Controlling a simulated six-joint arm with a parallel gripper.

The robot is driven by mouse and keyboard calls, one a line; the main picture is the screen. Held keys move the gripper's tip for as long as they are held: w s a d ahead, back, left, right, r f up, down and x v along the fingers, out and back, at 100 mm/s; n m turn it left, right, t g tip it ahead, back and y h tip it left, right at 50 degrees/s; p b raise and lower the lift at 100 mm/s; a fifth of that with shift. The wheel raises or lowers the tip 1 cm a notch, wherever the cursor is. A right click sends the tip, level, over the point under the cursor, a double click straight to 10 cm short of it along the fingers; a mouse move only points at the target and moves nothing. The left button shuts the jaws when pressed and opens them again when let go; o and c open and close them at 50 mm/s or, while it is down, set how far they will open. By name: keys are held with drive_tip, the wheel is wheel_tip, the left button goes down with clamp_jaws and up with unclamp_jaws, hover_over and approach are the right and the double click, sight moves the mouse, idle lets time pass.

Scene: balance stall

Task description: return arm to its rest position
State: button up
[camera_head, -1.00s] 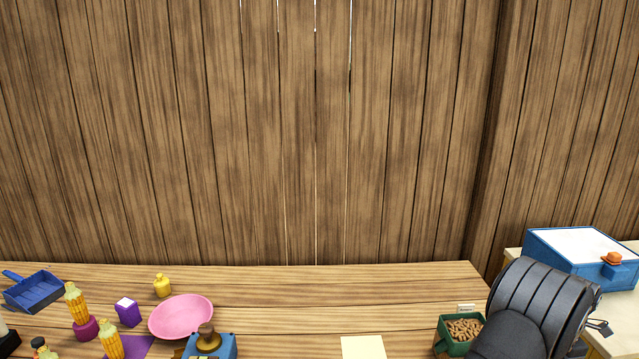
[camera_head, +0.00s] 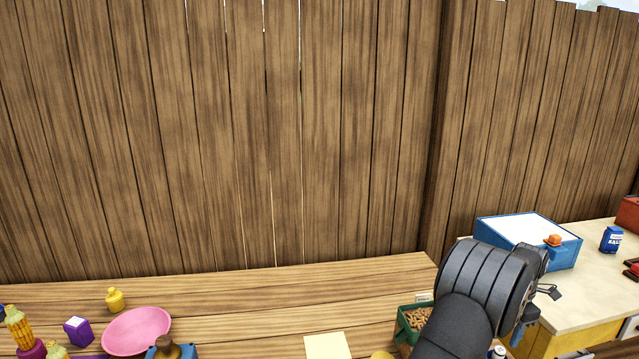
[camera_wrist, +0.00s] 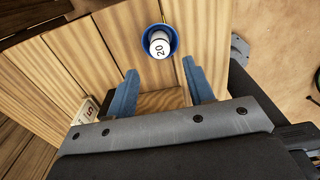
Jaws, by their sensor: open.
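My arm (camera_head: 485,280) reaches up from the lower right of the head view, its black link beside a green box. My gripper (camera_wrist: 162,88) shows in the wrist view with its two blue fingers spread apart. Nothing is between them; bare wood shows in the gap. Just beyond the fingertips, a blue cup (camera_wrist: 175,50) holds a white cylinder (camera_wrist: 159,44) marked 20. The fingers are apart from the cup. In the head view the gripper is mostly hidden behind my arm link.
A green box of brown pellets (camera_head: 403,327) stands beside my arm. A pink dish (camera_head: 137,331), a yellow weight (camera_head: 115,299) and a purple box (camera_head: 77,331) are at the left. A blue case (camera_head: 560,257) is on the right table. The wooden bench's middle is mostly clear around a pale note (camera_head: 327,346).

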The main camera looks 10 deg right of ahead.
wheel_tip(320, 180, down, 7)
drive_tip(key=shift+f, duration=0.15)
wheel_tip(320, 180, up, 4)
drive_tip(key=shift+r, duration=0.1)
drive_tip(key=s+d+r, duration=0.1)
drive_tip(key=s+r, duration=0.6)
drive_tip(key=s, duration=0.5)
drive_tip(key=w+a+f, duration=0.1)
drive_tip(key=w+f, duration=0.1)
drive_tip(key=w, duration=0.6)
drive_tip(key=w+a+f, duration=0.2)
drive_tip(key=w+f, duration=0.1)
drive_tip(key=w, duration=0.5)
drive_tip(key=w+a+f, duration=0.1)
drive_tip(key=w+f, duration=0.1)
drive_tip(key=w, duration=0.7)
drive_tip(key=shift+a+f, duration=0.2)
drive_tip(key=shift+a, duration=0.1)
drive_tip(key=f, duration=0.1)
drive_tip(key=w+f, duration=0.1)
drive_tip(key=shift+a+f, duration=0.15)
drive_tip(key=shift+f, duration=0.8)
